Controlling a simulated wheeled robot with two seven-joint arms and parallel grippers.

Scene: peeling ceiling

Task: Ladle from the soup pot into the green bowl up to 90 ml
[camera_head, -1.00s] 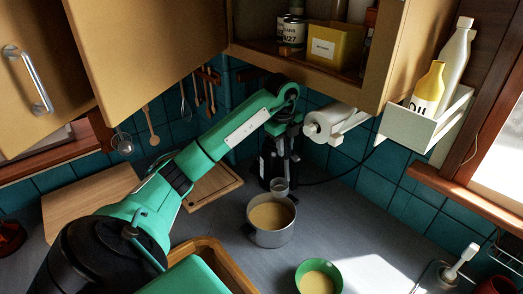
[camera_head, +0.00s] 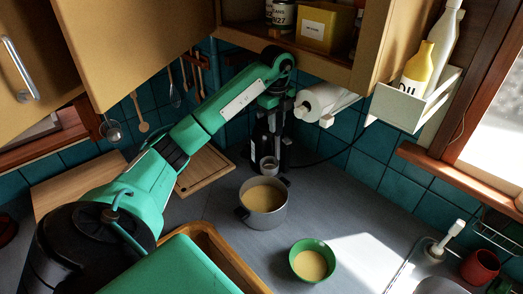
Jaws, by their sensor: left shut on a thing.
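The soup pot (camera_head: 266,219) is a grey metal pot with side handles, standing on the counter with tan soup inside. The green bowl (camera_head: 327,276) sits to its right and nearer to me, with tan soup in it. My left gripper (camera_head: 274,127) hangs behind and above the pot, shut on the ladle. The ladle's small grey cup (camera_head: 269,166) shows just beyond the pot's back rim in the picture. Its handle and the fingertips are hard to make out against dark shapes, and I cannot tell what the cup holds. My right gripper is not in view.
An open cupboard (camera_head: 361,75) overhangs at the back, above a paper towel roll (camera_head: 318,104). A white shelf (camera_head: 407,107) holds bottles on the right. A cutting board (camera_head: 204,170) lies left of the pot. A red mug (camera_head: 480,266) stands at far right.

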